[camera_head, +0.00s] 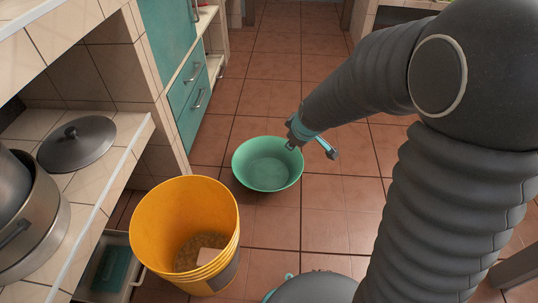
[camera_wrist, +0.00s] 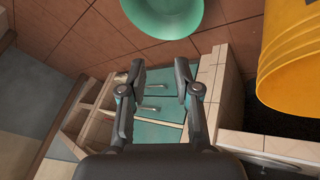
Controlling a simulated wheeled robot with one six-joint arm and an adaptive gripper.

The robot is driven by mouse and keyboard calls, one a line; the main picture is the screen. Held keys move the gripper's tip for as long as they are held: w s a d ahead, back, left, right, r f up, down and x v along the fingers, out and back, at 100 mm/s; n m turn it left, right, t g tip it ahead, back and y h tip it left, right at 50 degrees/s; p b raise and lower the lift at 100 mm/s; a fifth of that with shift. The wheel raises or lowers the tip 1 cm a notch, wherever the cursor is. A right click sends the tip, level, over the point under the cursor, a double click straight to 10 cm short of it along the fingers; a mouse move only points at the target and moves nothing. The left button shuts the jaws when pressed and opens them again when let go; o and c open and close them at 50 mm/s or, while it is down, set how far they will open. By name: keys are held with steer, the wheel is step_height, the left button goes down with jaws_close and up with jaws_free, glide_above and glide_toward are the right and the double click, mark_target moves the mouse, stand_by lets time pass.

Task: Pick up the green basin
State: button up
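The green basin (camera_head: 266,172) is a round, wide bowl standing upright and looking empty on the tiled floor, in the middle of the head view. In the wrist view the basin (camera_wrist: 165,18) shows at the top, beyond the fingertips and cut off by the frame edge. My gripper (camera_head: 311,146) is at the basin's upper right rim in the head view; I cannot tell its exact height above the rim. In the wrist view my gripper (camera_wrist: 160,70) has its two fingers apart with nothing between them.
A yellow bucket (camera_head: 155,225) stands close to the basin, at lower left; it also shows in the wrist view (camera_wrist: 292,55). A tiled counter with a pot (camera_head: 40,240) and lid (camera_head: 77,142) and teal cabinets (camera_head: 185,105) line the left. The floor right of the basin is clear.

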steer(key=shift+w+a+f+n+h+b, duration=0.15)
steer(key=shift+w+a+f+n+b, duration=1.5)
steer(key=shift+f, duration=5.65)
steer(key=shift+w+a+f+n+h+b, duration=0.2)
steer(key=shift+w+a+f+n+b, duration=1.45)
steer(key=shift+f, duration=5.7)
steer(key=shift+w+a+f+n+h+b, duration=0.55)
steer(key=shift+w+f, duration=2.1)
steer(key=shift+f, duration=4.65)
steer(key=shift+d+f+n+y, duration=0.15)
steer(key=shift+f+n+y, duration=0.1)
steer(key=shift+y, duration=0.15)
jaws_close()
